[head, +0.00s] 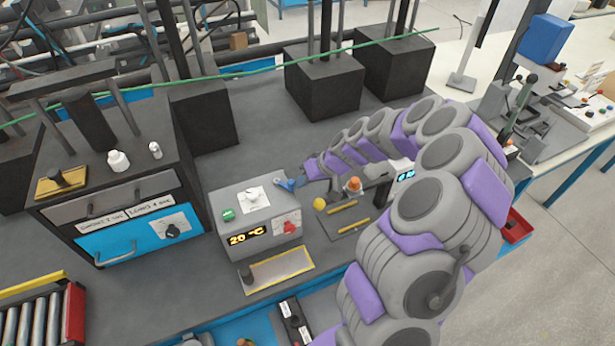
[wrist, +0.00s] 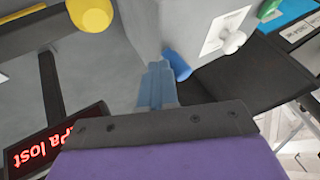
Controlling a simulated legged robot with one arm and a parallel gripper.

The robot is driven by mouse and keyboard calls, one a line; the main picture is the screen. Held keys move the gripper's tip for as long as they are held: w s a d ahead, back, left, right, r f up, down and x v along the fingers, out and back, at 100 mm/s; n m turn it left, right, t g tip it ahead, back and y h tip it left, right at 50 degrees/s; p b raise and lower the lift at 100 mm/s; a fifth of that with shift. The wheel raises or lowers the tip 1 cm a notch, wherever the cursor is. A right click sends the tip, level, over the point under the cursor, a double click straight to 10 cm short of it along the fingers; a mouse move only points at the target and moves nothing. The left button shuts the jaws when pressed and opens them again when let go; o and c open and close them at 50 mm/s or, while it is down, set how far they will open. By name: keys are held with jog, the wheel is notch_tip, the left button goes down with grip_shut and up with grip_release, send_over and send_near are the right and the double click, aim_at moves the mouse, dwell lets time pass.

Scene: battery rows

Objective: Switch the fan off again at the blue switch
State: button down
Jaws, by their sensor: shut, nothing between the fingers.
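The blue switch (wrist: 176,65) is a short blue cylinder on the side of a grey control box (wrist: 190,25) in the wrist view. In the head view a small blue part (head: 287,184) shows at the right edge of the same box (head: 225,197). My gripper (wrist: 156,72) is shut and empty. Its blue-grey fingertips are right beside the blue switch; whether they touch it I cannot tell. In the head view my gripper (head: 300,181) reaches the box from the right. The switch's setting cannot be read, and I cannot make out the fan.
The box carries a white knob (head: 252,196), a green button (head: 228,214), a red knob (head: 290,228) and a "20 °C" display (head: 247,238). A yellow ball-shaped knob (head: 320,204) is close to my arm. A red-lettered display (wrist: 55,140) reads "Pa lost".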

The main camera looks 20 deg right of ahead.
jog(key=s+a+m, duration=0.1)
jog(key=a+m+t+h, duration=0.1)
jog(key=shift+s+a+m, duration=0.2)
jog(key=shift+s+m, duration=0.2)
jog(key=shift+w, duration=0.15)
jog(key=shift+w+d, duration=0.4)
jog(key=shift+w, duration=0.2)
